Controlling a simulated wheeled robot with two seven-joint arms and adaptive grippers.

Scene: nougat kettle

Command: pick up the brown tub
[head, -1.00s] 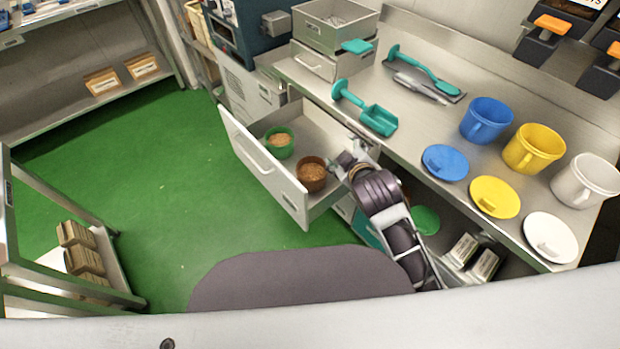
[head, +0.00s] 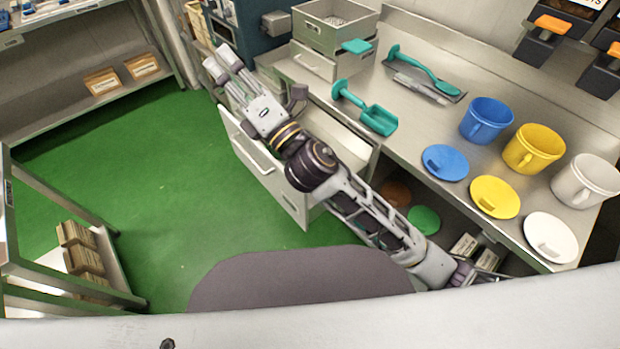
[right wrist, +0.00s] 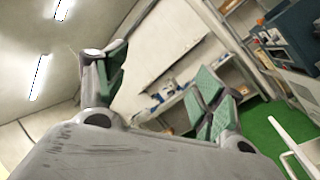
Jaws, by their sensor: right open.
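The brown tub is not visible now; my right arm covers the part of the open drawer (head: 292,205) where it stood a second ago. The green tub that stood beside it is hidden too. My right gripper (head: 222,63) reaches up and left over the drawer, its fingertips beyond the drawer's far end and above the tubs' place. It is open and empty. In the right wrist view its two green-padded fingers (right wrist: 160,82) stand wide apart, with only the room behind them. My left gripper is not in view.
The steel counter (head: 420,125) holds a teal scoop (head: 375,118), a blue tub (head: 486,120), a yellow tub (head: 533,149), a white tub (head: 586,180) and their lids. Below it lie a brown disc (head: 397,193) and a green disc (head: 424,220). Green floor (head: 140,200) is clear to the left.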

